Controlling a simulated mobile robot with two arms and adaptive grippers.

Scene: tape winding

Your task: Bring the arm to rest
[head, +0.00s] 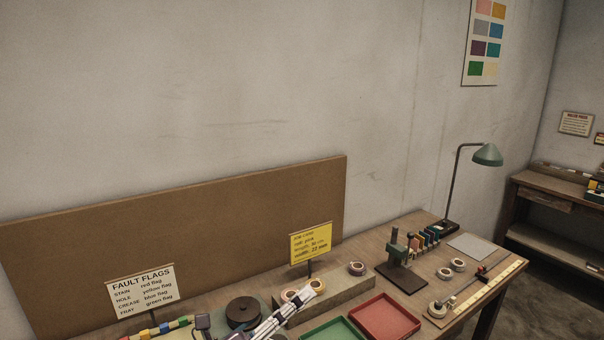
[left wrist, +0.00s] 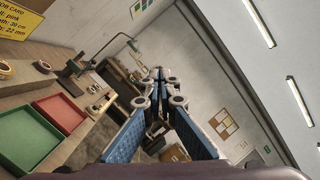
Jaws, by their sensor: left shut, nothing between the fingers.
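My left gripper (head: 312,287) shows at the bottom middle of the head view, raised in front of the bench and pointing up to the right. In the left wrist view its two blue-padded fingers (left wrist: 158,76) come together at the tips, with nothing between them. It overlaps the wooden block (head: 345,293) and tape rolls in the picture; the head view does not show a touch. Most of the left arm is below the frame. My right gripper is in neither view.
A green tray (head: 333,331) and a red tray (head: 386,317) lie right of the gripper. Behind stand a yellow job card (head: 311,242), a fault flags sign (head: 142,287) and a black disc (head: 243,312). A dark stand (head: 402,270) and green lamp (head: 487,154) are farther right.

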